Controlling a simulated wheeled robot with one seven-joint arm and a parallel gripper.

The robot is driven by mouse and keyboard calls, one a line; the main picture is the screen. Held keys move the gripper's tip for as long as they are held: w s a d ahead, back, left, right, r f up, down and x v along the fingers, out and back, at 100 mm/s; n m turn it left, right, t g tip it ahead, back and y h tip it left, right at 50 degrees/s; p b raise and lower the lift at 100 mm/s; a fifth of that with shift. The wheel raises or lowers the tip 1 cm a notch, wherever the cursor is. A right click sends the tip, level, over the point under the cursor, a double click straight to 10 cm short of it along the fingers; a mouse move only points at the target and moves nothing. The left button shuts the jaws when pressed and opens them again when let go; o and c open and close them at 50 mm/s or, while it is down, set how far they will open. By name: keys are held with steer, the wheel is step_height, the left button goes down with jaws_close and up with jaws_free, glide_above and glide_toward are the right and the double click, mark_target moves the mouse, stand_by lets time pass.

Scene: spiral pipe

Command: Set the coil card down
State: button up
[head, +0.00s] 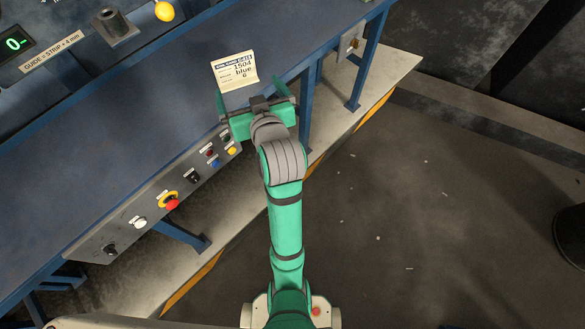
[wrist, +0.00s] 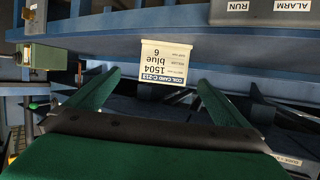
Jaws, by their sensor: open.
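The coil card (head: 235,72) is a small cream card with a dark header and the text "1504 blue 6". It is at the front edge of the blue bench (head: 150,95), tilted, with a bent lower part. In the wrist view the card (wrist: 165,63) appears upside down against the blue bench edge. My gripper (head: 250,90) is open, its two green fingers spread wide. In the wrist view the fingertips of my gripper (wrist: 159,78) lie on either side of the card, with a gap on both sides. I cannot tell exactly how the card touches the bench.
A control panel (head: 150,205) with several buttons and a red emergency stop (head: 171,203) runs along the bench front, left of my gripper. A grey post (head: 115,25) and a yellow ball knob (head: 164,11) are at the back. The bench top left of the card is clear.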

steer(key=s+d+f+m+t+h, duration=0.1)
steer(key=s+d+f+m+h, duration=0.1)
steer(key=s+d+f, duration=0.35)
steer(key=s+d+f+m+h, duration=0.1)
steer(key=s+d+f, duration=0.2)
steer(key=s+f, duration=0.55)
steer(key=s+d+f+h, duration=0.1)
steer(key=s+d, duration=0.1)
steer(key=s, duration=0.8)
steer(key=s+d+f+m+t+h, duration=0.1)
steer(key=s+d+f, duration=0.1)
steer(key=s, duration=0.8)
steer(key=shift+s+t, duration=0.3)
steer(key=shift+s, duration=0.05)
